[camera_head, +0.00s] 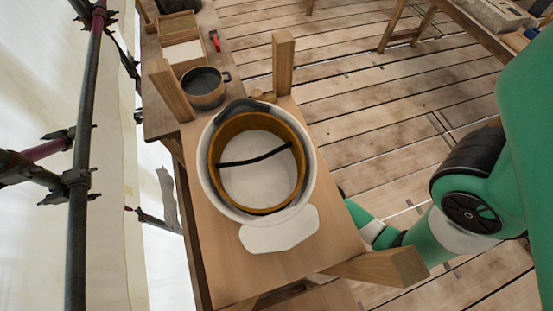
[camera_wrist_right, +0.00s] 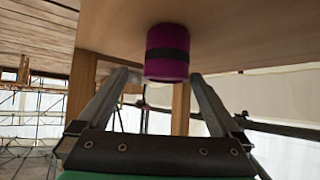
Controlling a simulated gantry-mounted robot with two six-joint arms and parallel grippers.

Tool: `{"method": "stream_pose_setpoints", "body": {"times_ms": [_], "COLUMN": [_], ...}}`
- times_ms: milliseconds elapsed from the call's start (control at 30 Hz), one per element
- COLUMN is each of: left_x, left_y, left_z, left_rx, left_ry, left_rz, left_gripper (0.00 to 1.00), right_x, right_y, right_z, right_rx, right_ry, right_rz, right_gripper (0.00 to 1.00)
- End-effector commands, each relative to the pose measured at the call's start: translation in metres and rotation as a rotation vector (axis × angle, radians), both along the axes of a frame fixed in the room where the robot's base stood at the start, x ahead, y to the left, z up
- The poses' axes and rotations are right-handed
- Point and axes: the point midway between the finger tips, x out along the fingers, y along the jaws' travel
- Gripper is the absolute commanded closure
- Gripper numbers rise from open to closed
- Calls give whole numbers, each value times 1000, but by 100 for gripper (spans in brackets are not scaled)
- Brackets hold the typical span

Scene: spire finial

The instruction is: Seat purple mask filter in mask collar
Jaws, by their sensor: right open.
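The purple mask filter (camera_wrist_right: 168,56) is a short cylinder with a dark band, at the upper middle of the right wrist view. Its top end in the picture meets a wooden surface. My right gripper (camera_wrist_right: 162,80) is open, with one finger on each side of the filter's lower end; I cannot tell whether they touch it. In the head view my right arm comes in from the right and its gripper is hidden behind the wooden board. The filter does not show there. I cannot make out the mask collar for certain. My left gripper is not in view.
A white, orange-lined round vessel (camera_head: 211,187) with a black strap stands on the wooden board (camera_head: 222,270). A flat white piece (camera_head: 280,230) lies before it. Wooden posts (camera_head: 283,62) rise at the board's edge. A dark pot (camera_head: 205,95) stands behind. Scaffold poles (camera_head: 78,230) stand left.

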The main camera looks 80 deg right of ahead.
Motion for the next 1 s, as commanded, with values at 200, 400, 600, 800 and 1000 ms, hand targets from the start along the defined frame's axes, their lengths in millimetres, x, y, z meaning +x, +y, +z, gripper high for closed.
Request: {"method": "stream_pose_setpoints", "body": {"times_ms": [200,400,600,800,1000], "left_x": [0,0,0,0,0], "left_y": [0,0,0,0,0], "left_z": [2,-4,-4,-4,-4], "left_rx": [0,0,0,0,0], "left_ry": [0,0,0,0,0], "left_rz": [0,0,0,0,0], "left_gripper": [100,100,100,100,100], "right_x": [14,36,39,39,39], "right_y": [-1,-8,-9,-9,-9], "right_z": [-10,-31,-33,-33,-33], "right_rx": [-2,-2,-1,-1,-1], "right_ry": [0,-1,-1,-1,-1], "right_rz": [5,1,1,1,1], "right_gripper": [0,0,0,23,59]}}
